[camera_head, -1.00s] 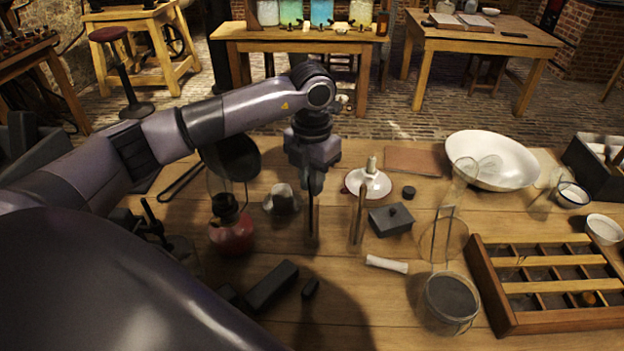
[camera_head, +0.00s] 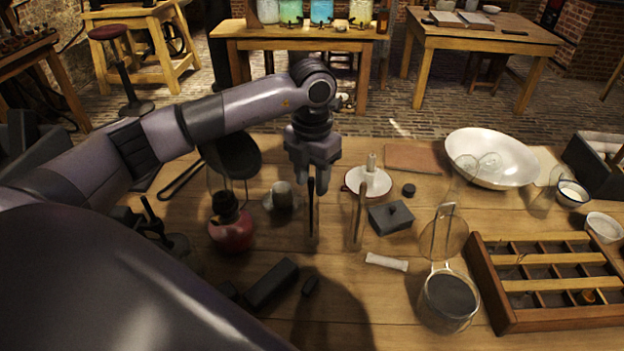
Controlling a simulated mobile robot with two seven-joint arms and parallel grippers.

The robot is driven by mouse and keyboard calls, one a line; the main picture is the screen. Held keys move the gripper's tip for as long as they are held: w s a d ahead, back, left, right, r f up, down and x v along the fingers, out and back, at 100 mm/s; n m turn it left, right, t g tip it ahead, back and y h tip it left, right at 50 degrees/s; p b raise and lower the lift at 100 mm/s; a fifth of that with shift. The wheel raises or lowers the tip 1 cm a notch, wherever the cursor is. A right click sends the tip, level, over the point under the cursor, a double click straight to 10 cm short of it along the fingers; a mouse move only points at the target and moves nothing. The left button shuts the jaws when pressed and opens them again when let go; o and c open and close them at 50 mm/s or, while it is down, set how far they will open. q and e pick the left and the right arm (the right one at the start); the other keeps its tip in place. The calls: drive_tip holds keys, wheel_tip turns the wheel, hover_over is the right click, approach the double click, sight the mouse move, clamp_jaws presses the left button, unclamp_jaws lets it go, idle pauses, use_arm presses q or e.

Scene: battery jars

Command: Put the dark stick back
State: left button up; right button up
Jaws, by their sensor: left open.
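The dark stick (camera_head: 312,212) stands upright on the wooden table, left of a brown stick (camera_head: 359,215). Clear glass seems to surround its lower part, but the outline is faint. My left gripper (camera_head: 312,187) points down at the top of the dark stick. Its fingers are spread to either side of the stick's upper end, with the stick showing between them. The brown stick also stands upright in what looks like a clear glass jar. My right gripper is not in view.
A red bottle (camera_head: 231,234) and a grey-white lump (camera_head: 283,197) stand left of the dark stick. A white dish with a candle (camera_head: 369,181), a dark lidded box (camera_head: 390,218) and a glass jar (camera_head: 448,300) are to the right. Dark blocks (camera_head: 271,283) lie in front.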

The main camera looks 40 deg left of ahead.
use_arm(q)
wheel_tip(320, 180, up, 11)
drive_tip(key=b, duration=0.1)
drive_tip(key=shift+r, duration=0.15)
idle(0.6)
